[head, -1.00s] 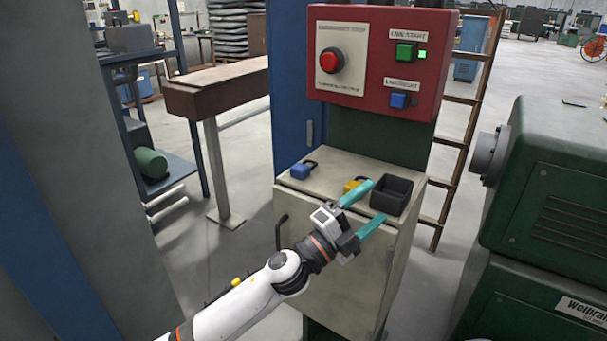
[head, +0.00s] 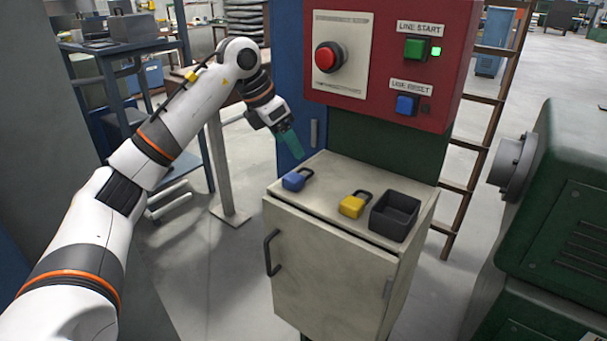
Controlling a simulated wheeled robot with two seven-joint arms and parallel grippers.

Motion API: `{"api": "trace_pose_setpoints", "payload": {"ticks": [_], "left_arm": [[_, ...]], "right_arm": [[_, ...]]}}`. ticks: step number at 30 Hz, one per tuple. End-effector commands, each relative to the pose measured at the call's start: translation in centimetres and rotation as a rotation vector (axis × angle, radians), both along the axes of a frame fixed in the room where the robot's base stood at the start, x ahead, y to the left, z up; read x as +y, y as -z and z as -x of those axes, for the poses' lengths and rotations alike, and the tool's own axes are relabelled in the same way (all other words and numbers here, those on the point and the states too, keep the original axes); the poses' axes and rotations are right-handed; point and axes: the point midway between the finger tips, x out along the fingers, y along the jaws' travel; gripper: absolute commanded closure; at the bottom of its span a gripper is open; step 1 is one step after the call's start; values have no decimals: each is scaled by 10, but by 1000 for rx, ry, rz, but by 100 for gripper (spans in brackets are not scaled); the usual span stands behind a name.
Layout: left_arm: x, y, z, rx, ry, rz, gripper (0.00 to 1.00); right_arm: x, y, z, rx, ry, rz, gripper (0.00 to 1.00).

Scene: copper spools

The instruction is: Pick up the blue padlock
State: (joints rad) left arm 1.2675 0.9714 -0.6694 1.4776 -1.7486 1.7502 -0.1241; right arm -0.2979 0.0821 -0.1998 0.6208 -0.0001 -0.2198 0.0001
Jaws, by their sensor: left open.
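The blue padlock (head: 294,181) lies on the left part of the beige cabinet's top (head: 325,180), its dark shackle pointing to the upper right. My left gripper (head: 291,145), with teal fingers, is above and slightly behind the padlock in the picture, apart from it. It is open and empty; its fingers overlap in this view, so the gap between them is hidden. A yellow padlock (head: 352,205) lies to the right on the same top. My right gripper is not in view.
A dark open bin (head: 395,216) stands at the right of the cabinet top. Behind rises a red control box (head: 385,60) with a red button (head: 328,57), a green button and a blue button. A green machine (head: 560,210) stands at the right.

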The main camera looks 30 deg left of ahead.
Motion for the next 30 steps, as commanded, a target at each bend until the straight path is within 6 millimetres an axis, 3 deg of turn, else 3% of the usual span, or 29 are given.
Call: {"api": "trace_pose_setpoints", "payload": {"ticks": [1,5,12,20,30], "left_arm": [[11,-4,3,14,-20,-26,25],[19,5,4,37,-39,-53,25],[11,43,-10,37,-37,-50,25],[7,62,-18,35,-38,-50,25],[-1,102,-33,34,-36,-49,25]], "right_arm": [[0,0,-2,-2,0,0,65],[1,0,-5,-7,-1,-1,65],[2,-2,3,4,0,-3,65],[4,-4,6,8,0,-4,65],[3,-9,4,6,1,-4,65]]}}
